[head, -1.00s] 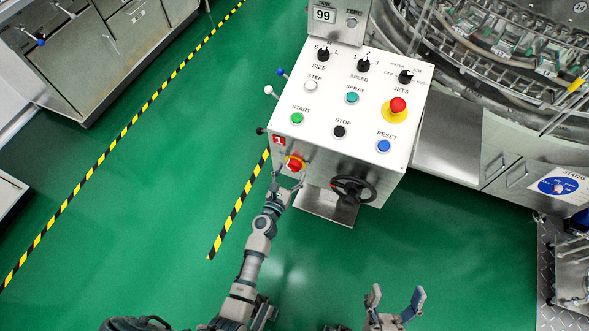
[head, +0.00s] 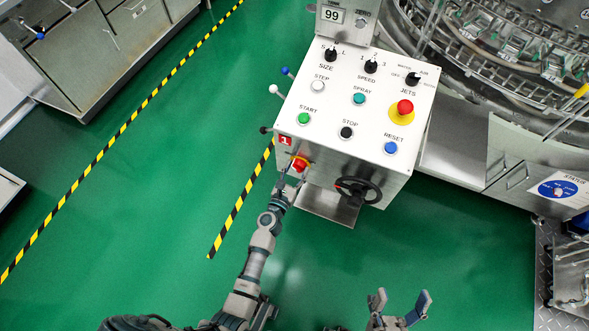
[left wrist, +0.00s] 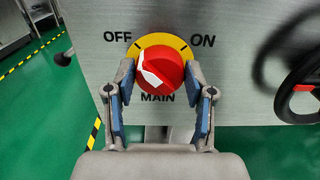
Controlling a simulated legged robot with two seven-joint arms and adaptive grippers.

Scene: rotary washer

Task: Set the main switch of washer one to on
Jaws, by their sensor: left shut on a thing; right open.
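The main switch (left wrist: 160,68) is a red round knob with a white mark on a yellow plate, on the front of the washer one control box. In the left wrist view OFF is printed at its upper left, ON at its upper right and MAIN below. The white mark slants toward the upper left, on the OFF side. The switch also shows in the head view (head: 300,163), below the red "1" label (head: 285,141). My left gripper (left wrist: 162,85) is shut on the knob, one finger on each side. My right gripper (head: 398,301) is open and empty, low in the head view.
The white control panel (head: 330,105) with several buttons and knobs lies above the switch. A black handwheel (head: 358,190) sticks out to the right of the switch. A black ball-ended lever (head: 264,130) is at the left. Green floor is clear in front.

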